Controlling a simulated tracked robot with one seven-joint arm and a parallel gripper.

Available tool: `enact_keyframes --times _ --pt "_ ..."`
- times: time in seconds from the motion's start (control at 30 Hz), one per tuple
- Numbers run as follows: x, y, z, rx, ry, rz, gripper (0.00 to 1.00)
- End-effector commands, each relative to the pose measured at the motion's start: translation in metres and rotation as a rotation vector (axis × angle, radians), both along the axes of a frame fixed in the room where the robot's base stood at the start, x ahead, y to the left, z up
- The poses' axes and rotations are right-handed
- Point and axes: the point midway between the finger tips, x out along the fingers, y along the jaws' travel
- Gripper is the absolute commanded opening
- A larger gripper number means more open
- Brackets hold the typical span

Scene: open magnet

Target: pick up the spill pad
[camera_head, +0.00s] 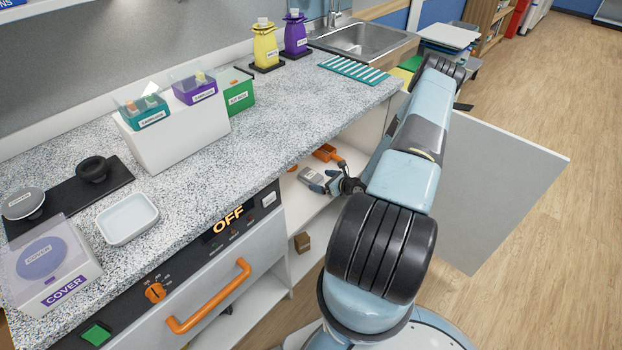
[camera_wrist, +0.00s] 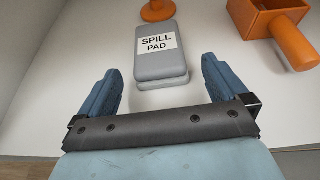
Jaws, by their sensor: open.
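The spill pad (camera_wrist: 160,55) is a grey rounded block with a white "SPILL PAD" label. In the wrist view it lies on a white shelf, just beyond and between the fingers of my gripper (camera_wrist: 161,85). The fingers are apart and do not touch it. In the head view the spill pad (camera_head: 311,175) shows inside the open cabinet under the counter. My gripper (camera_head: 328,187) is right beside it there, partly hidden by my own arm.
An orange scoop (camera_wrist: 268,22) lies to the right of the pad, and an orange round object (camera_wrist: 158,10) sits just behind it. The cabinet's open door (camera_head: 490,190) stands right of my arm. A brown block (camera_head: 302,242) lies lower in the cabinet.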

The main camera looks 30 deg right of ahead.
Motion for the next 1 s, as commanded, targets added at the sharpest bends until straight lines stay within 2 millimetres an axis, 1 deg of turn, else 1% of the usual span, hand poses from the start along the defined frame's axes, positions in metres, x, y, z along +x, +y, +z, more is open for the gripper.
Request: enact_keyframes --times 0.23,0.33,0.43,0.63,1.0 --pt "0.027 0.012 -0.005 0.001 -0.001 0.001 1.0" --pt "0.037 0.016 -0.011 0.0 0.0 0.0 1.0" --pt "0.042 0.018 -0.013 0.0 0.001 0.0 1.0" --pt "0.043 0.018 -0.013 0.001 0.0 0.0 1.0" --pt "0.042 0.017 -0.013 0.001 0.0 -0.001 0.65"
